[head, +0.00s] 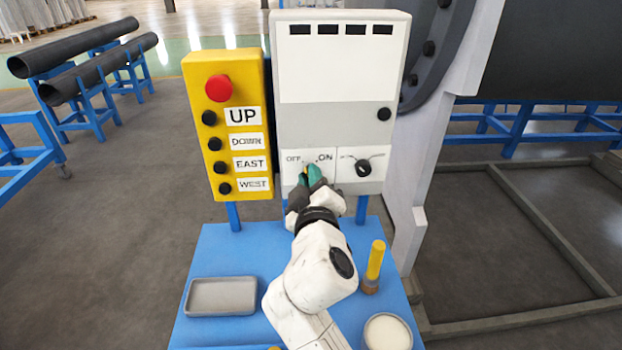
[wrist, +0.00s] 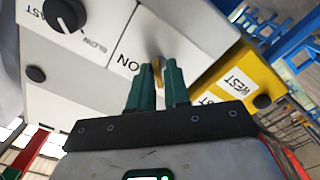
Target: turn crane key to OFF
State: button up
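The crane key (wrist: 157,67) is a small brass-yellow piece on the lower left of the white control box, between the OFF and ON labels in the head view. My gripper (head: 311,174) is at the key, with its green fingers against the panel front. In the wrist view, the two green fingers (wrist: 161,72) stand on either side of the key, with only a narrow gap filled by it, so they look shut on it. The fingers hide most of the key and its lock. Which label the key points to cannot be made out.
A black selector knob (head: 364,168) sits right of the key. A yellow pendant (head: 253,80) with a red button stands close on the left. The blue table (head: 245,255) below holds a grey tray (head: 221,296), a yellow-handled tool (head: 375,262) and a round dish (head: 388,332).

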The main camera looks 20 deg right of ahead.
jog(key=shift+o, duration=1.2)
jog(key=shift+s, duration=0.1)
jog(key=b+v, duration=0.2)
jog(key=v, duration=0.8)
jog(key=shift+s, duration=0.3)
jog(key=shift+a, duration=0.1)
